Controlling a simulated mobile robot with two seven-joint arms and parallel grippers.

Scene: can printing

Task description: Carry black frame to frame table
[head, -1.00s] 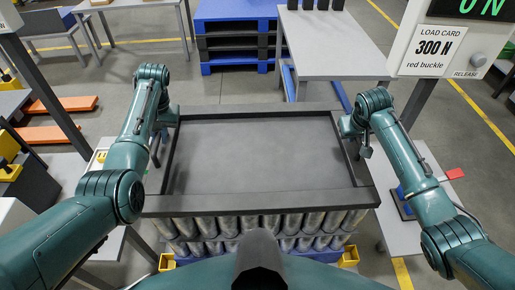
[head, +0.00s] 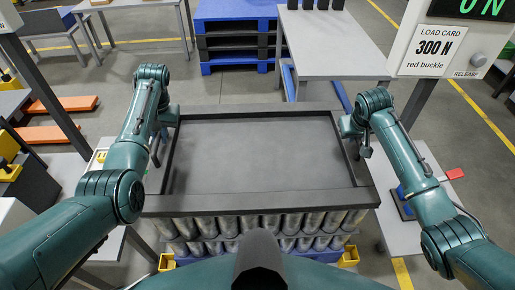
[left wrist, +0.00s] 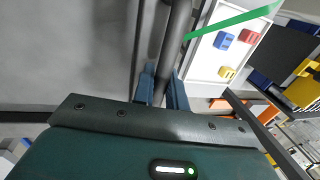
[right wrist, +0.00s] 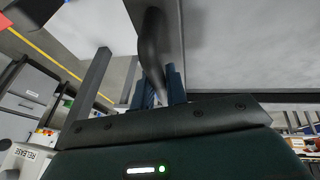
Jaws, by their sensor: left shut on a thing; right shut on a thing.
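The black frame (head: 262,202) is a rectangular rim around a grey sheet (head: 262,155). In the head view it sits level on top of the stacked silver cans (head: 270,224). My left gripper (left wrist: 162,88) is shut on a dark bar at the frame's left side, seen in the left wrist view. My right gripper (right wrist: 158,85) is shut on a dark curved bar at the frame's right side, seen in the right wrist view. In the head view both gripper tips are mostly hidden by my own arms.
A grey table (head: 335,62) with several black posts stands behind the frame to the right. Blue and black pallets (head: 235,40) are stacked at the back. A load card sign (head: 438,48) on a post stands at the right. Orange forks (head: 60,104) lie at the left.

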